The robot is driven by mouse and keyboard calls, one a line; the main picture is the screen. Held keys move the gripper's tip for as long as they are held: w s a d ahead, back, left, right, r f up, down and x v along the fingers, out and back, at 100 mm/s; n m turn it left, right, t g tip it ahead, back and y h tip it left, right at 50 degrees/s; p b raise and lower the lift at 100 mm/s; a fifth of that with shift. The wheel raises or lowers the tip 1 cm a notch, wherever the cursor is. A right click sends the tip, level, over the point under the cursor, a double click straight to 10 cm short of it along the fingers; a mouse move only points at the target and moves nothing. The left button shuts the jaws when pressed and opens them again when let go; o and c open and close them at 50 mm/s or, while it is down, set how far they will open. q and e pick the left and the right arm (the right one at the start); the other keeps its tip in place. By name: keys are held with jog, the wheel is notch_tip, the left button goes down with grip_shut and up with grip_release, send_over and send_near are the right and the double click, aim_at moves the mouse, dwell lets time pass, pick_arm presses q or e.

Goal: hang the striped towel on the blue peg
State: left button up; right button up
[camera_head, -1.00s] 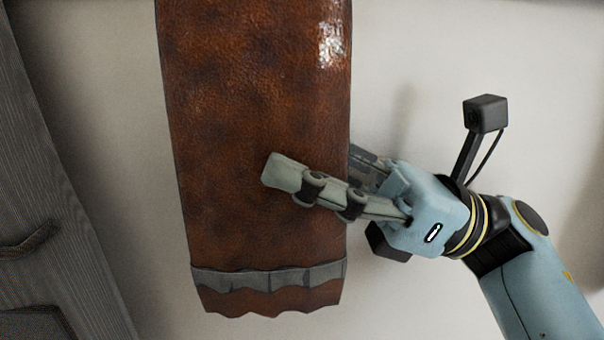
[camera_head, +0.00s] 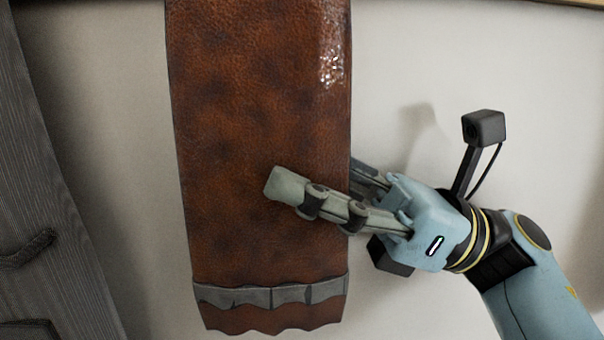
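The towel (camera_head: 255,140) is brown and leathery-looking, with one grey band near its wavy lower edge. It hangs flat in the middle of the view, and its top is out of frame. My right gripper (camera_head: 315,178) comes in from the right at the towel's right side. One finger lies across the front of the towel; the other is partly hidden behind its right edge. The fingers are apart, but I cannot tell whether they press on the cloth. The blue peg and my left gripper are not in view.
A pale wall (camera_head: 545,80) is behind the towel. A dark wood-grained panel (camera_head: 45,150) with a dark handle (camera_head: 28,248) stands at the left.

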jog(key=o, duration=0.4)
jog(key=v, duration=1.2)
